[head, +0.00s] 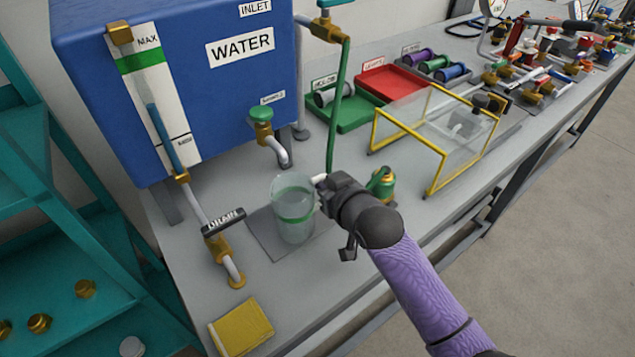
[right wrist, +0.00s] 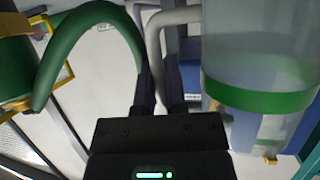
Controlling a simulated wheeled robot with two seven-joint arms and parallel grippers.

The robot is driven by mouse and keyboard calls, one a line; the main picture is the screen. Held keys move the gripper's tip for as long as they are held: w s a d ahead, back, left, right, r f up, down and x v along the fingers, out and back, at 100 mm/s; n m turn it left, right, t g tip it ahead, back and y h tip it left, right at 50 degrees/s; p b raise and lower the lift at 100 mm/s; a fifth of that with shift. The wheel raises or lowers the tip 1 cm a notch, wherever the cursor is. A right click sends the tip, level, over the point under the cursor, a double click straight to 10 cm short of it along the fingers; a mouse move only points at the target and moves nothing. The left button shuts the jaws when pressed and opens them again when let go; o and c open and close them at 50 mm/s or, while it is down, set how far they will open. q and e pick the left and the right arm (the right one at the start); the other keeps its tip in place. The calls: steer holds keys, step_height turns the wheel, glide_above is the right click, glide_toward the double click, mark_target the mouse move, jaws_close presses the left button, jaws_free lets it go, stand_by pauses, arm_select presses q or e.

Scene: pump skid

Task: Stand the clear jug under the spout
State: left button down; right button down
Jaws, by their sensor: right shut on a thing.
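The clear jug (head: 293,222) with a green band stands upright on or just over a dark grey pad (head: 264,229). The spout (head: 281,153), below a green-knobbed brass valve (head: 262,124), ends just behind and above the jug's rim. I cannot tell whether it is directly over the opening. My right gripper (head: 322,190) is at the jug's right side, shut on its pale handle. In the right wrist view, the handle (right wrist: 172,20) runs into the closed fingers (right wrist: 160,88), beside the jug (right wrist: 258,95). My left gripper is not in view.
A blue water tank (head: 225,85) stands behind. The drain pipe (head: 215,235) is left of the jug. A green-and-brass fitting (head: 382,186) stands close right of my gripper. A yellow-framed clear guard (head: 435,130) is further right, and a yellow pad (head: 240,325) lies in front.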

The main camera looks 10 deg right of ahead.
steer(key=w, duration=0.1)
steer(key=w+b, duration=0.1)
steer(key=w, duration=0.1)
steer(key=shift+w+a+f, duration=0.15)
steer(key=shift+w+a, duration=0.05)
steer(key=shift+a, duration=0.15)
steer(key=shift+s+f+b, duration=0.1)
steer(key=shift+f+b, duration=0.3)
steer(key=shift+f, duration=0.35)
steer(key=shift+r, duration=0.15)
steer(key=c, duration=0.7)
jaws_free()
steer(key=shift+s, duration=0.1)
steer(key=p+v, duration=0.5)
steer(key=v, duration=0.7)
steer(key=shift+r, duration=0.1)
